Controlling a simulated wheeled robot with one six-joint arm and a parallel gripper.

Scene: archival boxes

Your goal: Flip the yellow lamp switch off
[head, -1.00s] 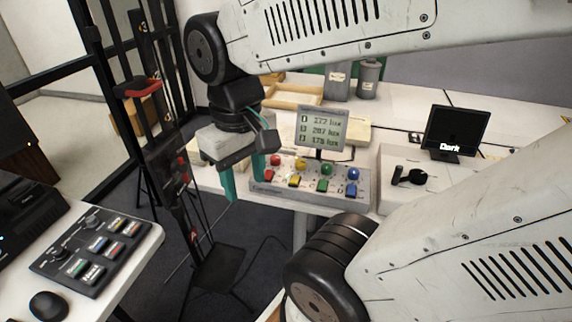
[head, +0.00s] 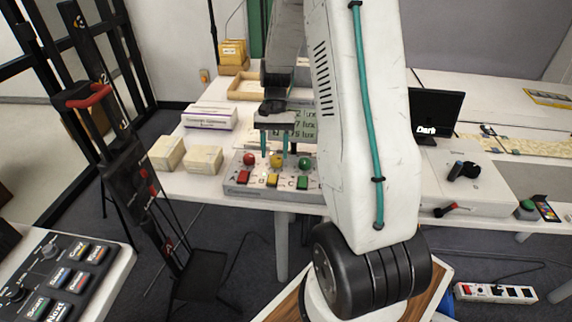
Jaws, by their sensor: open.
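A grey control panel (head: 237,190) stands on the white table. It carries a red lamp (head: 250,160), a yellow lamp (head: 276,160) and a green lamp (head: 304,163), each with a switch of its colour in front. The yellow lamp switch (head: 272,180) shows in front of the yellow lamp; whether it is on or off I cannot tell. My gripper (head: 275,148) is open and empty, its teal fingers pointing down over or just behind the red and yellow lamps. A display (head: 304,122) with lux readings is partly covered by my gripper and arm. My arm hides the panel's right end.
Pale boxes (head: 204,160) and a white labelled box (head: 211,116) stand left of the panel. A dark screen reading "Dark" (head: 437,106) stands on the right. A tall black stand (head: 137,187) with a red handle is at the left, near a button console (head: 62,277).

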